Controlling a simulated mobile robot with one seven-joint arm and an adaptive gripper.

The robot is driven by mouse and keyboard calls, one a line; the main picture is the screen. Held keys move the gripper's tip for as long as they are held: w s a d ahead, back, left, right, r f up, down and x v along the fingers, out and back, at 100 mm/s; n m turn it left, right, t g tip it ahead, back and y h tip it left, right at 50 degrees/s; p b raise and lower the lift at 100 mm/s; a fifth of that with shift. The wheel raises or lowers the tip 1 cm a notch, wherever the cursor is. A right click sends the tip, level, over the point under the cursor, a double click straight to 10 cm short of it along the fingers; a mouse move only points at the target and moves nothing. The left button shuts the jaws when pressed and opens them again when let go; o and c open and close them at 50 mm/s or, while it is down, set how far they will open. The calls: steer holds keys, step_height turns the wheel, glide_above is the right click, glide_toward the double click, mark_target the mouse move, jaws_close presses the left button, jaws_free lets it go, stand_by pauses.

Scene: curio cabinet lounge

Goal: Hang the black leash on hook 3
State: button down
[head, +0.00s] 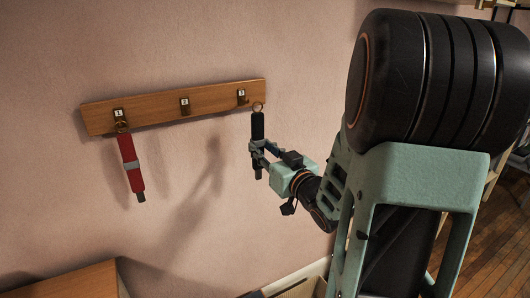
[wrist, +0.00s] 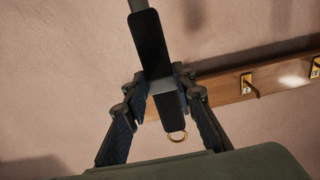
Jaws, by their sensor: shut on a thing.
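The black leash (head: 258,126) is upright in my gripper (head: 257,150), with its metal ring (head: 257,107) at the top. In the head view the ring is just right of and slightly below hook 3 (head: 241,97). The ring appears apart from the hook; the depth between them is unclear. In the wrist view the black leash (wrist: 150,42) lies between the two fingers of my gripper (wrist: 162,95), which are shut on it near its grey band. The ring (wrist: 177,136) shows there too, clear of any hook.
A wooden rack (head: 150,107) on the pink wall carries three numbered hooks. A red leash (head: 130,160) hangs on hook 1 (head: 119,115). Hook 2 (head: 184,103) is empty. A wooden furniture top (head: 65,283) stands at the lower left. The wall below hooks 2 and 3 is clear.

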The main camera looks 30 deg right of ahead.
steer(key=w+f+b, duration=0.1)
steer(key=w+b, duration=0.2)
steer(key=w, duration=0.4)
stand_by(0.7)
steer(key=shift+a+f, duration=0.1)
stand_by(0.4)
steer(key=c, duration=1.5)
jaws_free()
steer(key=shift+c, duration=0.2)
